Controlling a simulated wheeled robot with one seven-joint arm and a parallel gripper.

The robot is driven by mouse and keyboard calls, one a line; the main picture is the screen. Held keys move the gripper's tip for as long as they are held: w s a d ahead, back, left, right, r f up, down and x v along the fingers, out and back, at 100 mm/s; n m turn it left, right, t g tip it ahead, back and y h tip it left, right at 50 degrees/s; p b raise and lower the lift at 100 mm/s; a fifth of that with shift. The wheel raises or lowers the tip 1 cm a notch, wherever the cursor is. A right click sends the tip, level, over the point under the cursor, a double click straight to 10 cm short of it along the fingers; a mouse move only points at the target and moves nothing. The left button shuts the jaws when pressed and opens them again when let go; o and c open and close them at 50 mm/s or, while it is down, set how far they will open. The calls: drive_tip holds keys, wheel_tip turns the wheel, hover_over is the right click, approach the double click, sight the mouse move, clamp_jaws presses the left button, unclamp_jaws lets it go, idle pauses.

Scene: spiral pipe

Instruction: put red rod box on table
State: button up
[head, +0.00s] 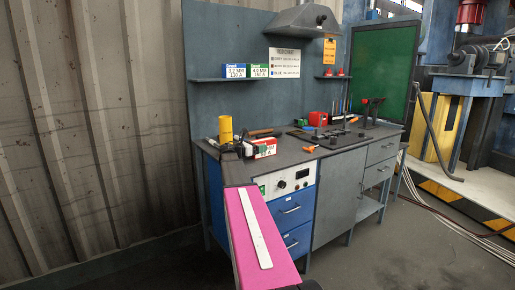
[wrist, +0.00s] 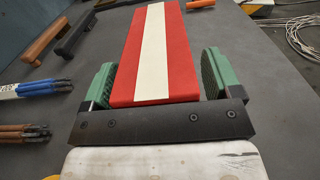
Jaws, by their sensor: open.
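The red rod box (wrist: 185,50), red with a white stripe, lies on the dark grey table top between the two green finger pads of my gripper (wrist: 158,62) in the wrist view. The pads stand close along its sides; I cannot tell whether they touch it. My gripper is open around the box's near end. In the head view the red and white box (head: 265,148) shows on the left part of the table (head: 330,160), with my gripper (head: 243,150) small and dark beside it.
Bundles of blue and brown rods (wrist: 38,88) and hammers (wrist: 72,38) lie left of the box in the wrist view. Blue and green boxes (head: 246,71) sit on the shelf above.

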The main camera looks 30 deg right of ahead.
drive_tip(key=a, duration=0.8)
drive_tip(key=s+a, duration=0.1)
drive_tip(key=a, duration=0.3)
idle(1.1)
